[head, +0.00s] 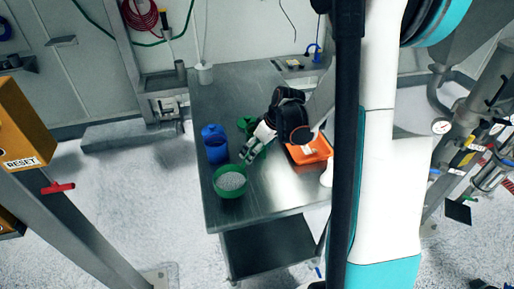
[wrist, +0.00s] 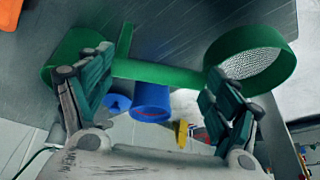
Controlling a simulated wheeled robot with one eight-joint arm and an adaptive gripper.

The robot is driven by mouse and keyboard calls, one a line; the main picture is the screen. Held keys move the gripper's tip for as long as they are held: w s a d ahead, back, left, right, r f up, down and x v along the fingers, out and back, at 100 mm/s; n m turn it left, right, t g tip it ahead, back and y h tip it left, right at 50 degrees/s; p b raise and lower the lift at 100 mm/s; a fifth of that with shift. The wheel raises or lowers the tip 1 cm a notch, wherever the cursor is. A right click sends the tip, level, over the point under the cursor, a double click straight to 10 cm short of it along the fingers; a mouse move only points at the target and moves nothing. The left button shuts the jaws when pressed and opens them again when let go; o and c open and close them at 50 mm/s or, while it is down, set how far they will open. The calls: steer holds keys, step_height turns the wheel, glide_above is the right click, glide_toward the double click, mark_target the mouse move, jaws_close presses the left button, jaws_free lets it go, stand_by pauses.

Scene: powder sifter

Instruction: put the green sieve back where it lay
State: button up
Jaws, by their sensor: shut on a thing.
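The green sieve (head: 230,181) is near the left front of the steel table, its pale mesh facing up. In the wrist view the green sieve (wrist: 250,60) shows its ring and mesh at the upper right, with a green bar running left from it. My gripper (head: 248,156) is just behind the ring in the head view. In the wrist view my gripper (wrist: 160,68) has its fingers well apart, shut on the sieve; the exact contact is unclear. I cannot tell whether the sieve touches the table.
A blue jug (head: 215,149) stands left of my gripper. Another green piece (head: 246,124) is behind it. An orange tray (head: 318,150) lies to the right. The steel table (head: 275,196) is bare in front of the tray.

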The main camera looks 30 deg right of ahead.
steer(key=shift+f+b, duration=1.55)
steer(key=shift+f, duration=1.2)
steer(key=shift+f+b, duration=0.65)
steer(key=o, duration=1.8)
steer(key=shift+r, duration=0.15)
steer(key=v, duration=1.1)
steer(key=shift+s+d+r, duration=0.1)
steer(key=shift+s+r, duration=0.15)
steer(key=shift+r, duration=0.1)
